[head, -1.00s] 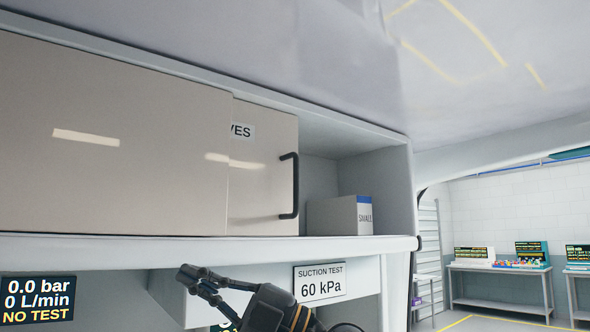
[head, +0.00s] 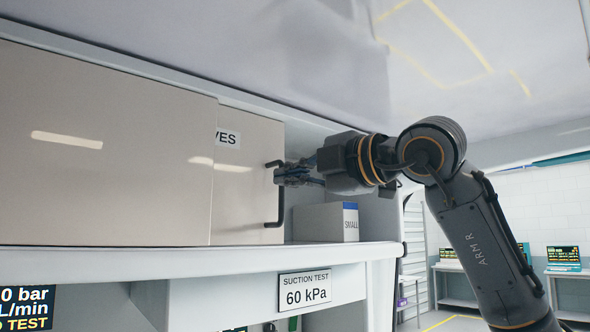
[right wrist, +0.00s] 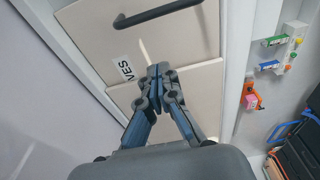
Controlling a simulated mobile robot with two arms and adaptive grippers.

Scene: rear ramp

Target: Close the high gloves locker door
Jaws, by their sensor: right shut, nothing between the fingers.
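The gloves locker door is a beige sliding panel (head: 240,205) with a black bar handle (head: 281,212) near its right edge. Its label (head: 228,138) shows only "VES", the rest hidden behind the left panel (head: 100,150). The compartment right of the door stands open. My right gripper (head: 278,175) is shut and overlaps the handle's upper part in the head view. In the right wrist view the gripper (right wrist: 153,70) is in front of the door face, between the label (right wrist: 125,68) and the handle (right wrist: 160,14); contact cannot be told. My left gripper is out of view.
A grey box marked "SMALL" (head: 325,222) stands in the open compartment, close to my right wrist. A shelf edge (head: 200,262) runs below the doors, with a "SUCTION TEST 60 kPa" sign (head: 305,290) underneath. A sloping ceiling is above. Workbenches (head: 448,270) stand far right.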

